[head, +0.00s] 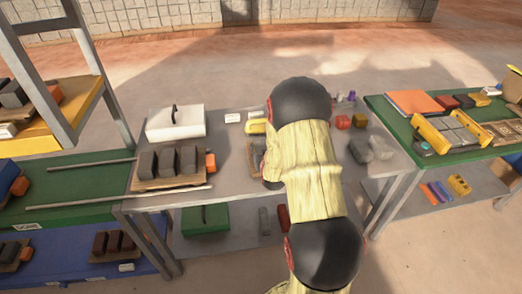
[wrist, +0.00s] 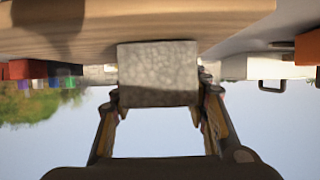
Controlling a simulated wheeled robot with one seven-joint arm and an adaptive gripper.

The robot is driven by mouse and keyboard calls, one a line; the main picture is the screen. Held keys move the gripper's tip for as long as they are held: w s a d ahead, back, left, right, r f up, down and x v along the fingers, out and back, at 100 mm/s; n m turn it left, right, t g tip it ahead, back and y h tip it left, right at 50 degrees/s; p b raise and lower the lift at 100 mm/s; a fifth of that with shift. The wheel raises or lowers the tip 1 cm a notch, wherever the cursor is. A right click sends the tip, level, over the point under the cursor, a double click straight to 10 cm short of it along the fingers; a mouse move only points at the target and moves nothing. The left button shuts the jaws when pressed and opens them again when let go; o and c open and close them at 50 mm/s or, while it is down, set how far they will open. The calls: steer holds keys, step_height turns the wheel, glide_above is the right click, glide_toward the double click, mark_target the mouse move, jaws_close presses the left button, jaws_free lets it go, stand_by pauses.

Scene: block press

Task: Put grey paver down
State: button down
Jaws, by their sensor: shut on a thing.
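In the wrist view, a speckled grey paver (wrist: 158,70) sits between the two fingertips of my gripper (wrist: 160,97), which is shut on it. The view looks upside down, with sky at the bottom. A wooden board (wrist: 130,18) fills the top of that view, right by the paver's edge; I cannot tell whether they touch. In the head view, my arm covers the gripper and the paver. Part of a wooden board (head: 252,156) shows just left of my arm on the grey table (head: 228,174).
A board with several dark blocks (head: 165,160) and an orange block (head: 210,161) is left of my arm. A white case (head: 176,122) stands behind. Right of my arm lie pale grey lumps (head: 360,150) and red and yellow blocks (head: 343,122). A green table (head: 395,118) stands at right.

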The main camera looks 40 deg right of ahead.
steer(key=shift+w, duration=0.1)
steer(key=c, duration=1)
jaws_free()
steer(key=shift+f, duration=0.15)
